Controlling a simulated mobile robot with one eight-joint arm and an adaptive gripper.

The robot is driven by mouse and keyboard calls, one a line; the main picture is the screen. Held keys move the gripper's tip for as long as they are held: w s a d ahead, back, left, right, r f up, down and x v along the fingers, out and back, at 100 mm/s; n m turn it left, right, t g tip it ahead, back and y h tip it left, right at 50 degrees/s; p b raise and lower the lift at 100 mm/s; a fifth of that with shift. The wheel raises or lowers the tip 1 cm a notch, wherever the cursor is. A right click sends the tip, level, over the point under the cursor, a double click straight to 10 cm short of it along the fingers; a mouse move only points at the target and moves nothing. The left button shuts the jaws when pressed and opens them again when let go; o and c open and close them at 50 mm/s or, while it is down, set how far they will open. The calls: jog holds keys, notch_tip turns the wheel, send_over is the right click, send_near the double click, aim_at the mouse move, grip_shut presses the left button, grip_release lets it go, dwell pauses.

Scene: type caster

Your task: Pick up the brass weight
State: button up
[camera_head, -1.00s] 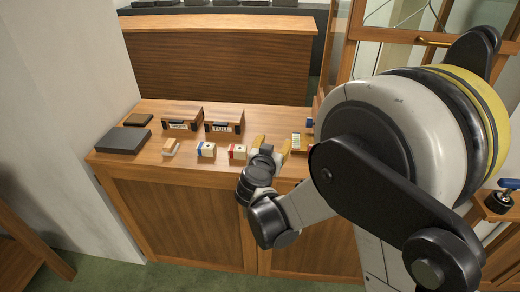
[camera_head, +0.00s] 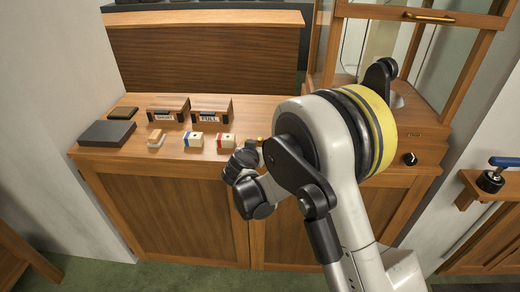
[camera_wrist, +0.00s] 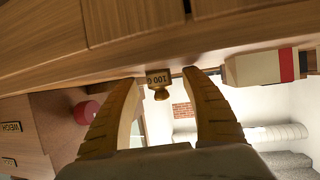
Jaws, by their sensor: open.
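The brass weight (camera_wrist: 161,93) shows in the wrist view as a small piece with a knob and a block marked "100 G". It lies between the tips of my gripper (camera_wrist: 162,77), whose two tan fingers are spread on either side of it. I cannot tell whether either finger touches it. In the head view my gripper (camera_head: 258,142) is low over the right part of the cabinet top, mostly behind my own arm. The weight cannot be made out there.
On the cabinet top (camera_head: 110,155) stand a red-marked block (camera_head: 225,140), a blue-marked block (camera_head: 194,139), a small pale block (camera_head: 156,138), two wooden sign stands (camera_head: 211,110) and a dark flat box (camera_head: 107,133). A glazed wooden case (camera_head: 425,130) rises at the right.

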jog(key=shift+w+d+f, duration=0.1)
jog(key=shift+w+f, duration=0.1)
jog(key=shift+w, duration=0.15)
jog(key=shift+r, duration=0.15)
jog(key=shift+s, duration=0.1)
grip_shut()
jog(key=shift+r, duration=0.1)
